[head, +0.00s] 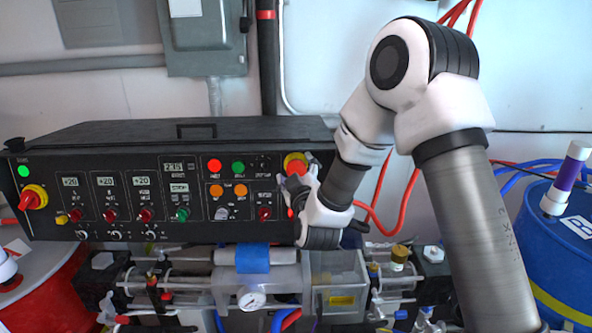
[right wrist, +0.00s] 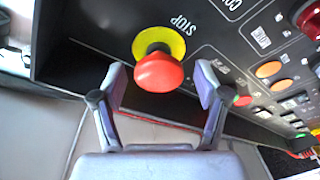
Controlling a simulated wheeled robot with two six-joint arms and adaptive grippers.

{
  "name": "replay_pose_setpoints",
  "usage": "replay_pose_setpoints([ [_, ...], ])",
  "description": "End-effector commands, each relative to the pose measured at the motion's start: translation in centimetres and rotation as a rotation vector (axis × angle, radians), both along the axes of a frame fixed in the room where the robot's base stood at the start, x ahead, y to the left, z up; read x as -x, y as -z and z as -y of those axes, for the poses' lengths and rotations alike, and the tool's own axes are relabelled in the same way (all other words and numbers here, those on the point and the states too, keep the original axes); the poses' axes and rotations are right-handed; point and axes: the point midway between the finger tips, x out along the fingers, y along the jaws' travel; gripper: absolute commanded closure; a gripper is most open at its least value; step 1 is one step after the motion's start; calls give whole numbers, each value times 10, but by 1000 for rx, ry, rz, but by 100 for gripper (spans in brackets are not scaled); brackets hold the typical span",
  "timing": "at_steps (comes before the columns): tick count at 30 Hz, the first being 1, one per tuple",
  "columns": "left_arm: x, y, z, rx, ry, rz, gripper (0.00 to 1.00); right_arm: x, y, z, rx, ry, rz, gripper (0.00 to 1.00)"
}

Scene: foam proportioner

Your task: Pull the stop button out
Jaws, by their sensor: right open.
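The stop button is a red mushroom head on a yellow round base, labelled STOP. In the head view the stop button (head: 295,162) sits at the right end of the black control panel (head: 120,235), partly hidden by my gripper. In the right wrist view the stop button (right wrist: 158,72) stands between and just beyond the fingertips. My right gripper (head: 297,180) is at the panel's right end, close in front of the button. In the right wrist view the right gripper (right wrist: 160,85) is open, with a finger on each side of the red head and visible gaps.
Near the button are other lamps, including a red lamp (head: 214,165) and a green lamp (head: 238,168). A red-yellow rotary switch (head: 33,197) is at the panel's left end. Pumps and a clear box (head: 340,280) are below. A blue drum (head: 560,235) stands right.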

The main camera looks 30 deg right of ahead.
Motion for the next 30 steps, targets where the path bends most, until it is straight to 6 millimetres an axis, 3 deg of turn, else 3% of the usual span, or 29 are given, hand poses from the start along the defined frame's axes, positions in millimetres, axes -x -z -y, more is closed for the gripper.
replay_pose_setpoints([
  [9,0,0,0,0,0,0,43,54,0,-24,2,-2,-4,26],
  [12,0,0,0,0,0,0,43,63,0,-28,2,-1,-1,26],
  [27,0,0,0,0,0,0,43,65,0,-28,1,0,0,26],
  [30,0,4,0,0,0,0,43,66,13,-28,0,0,-20,26],
])
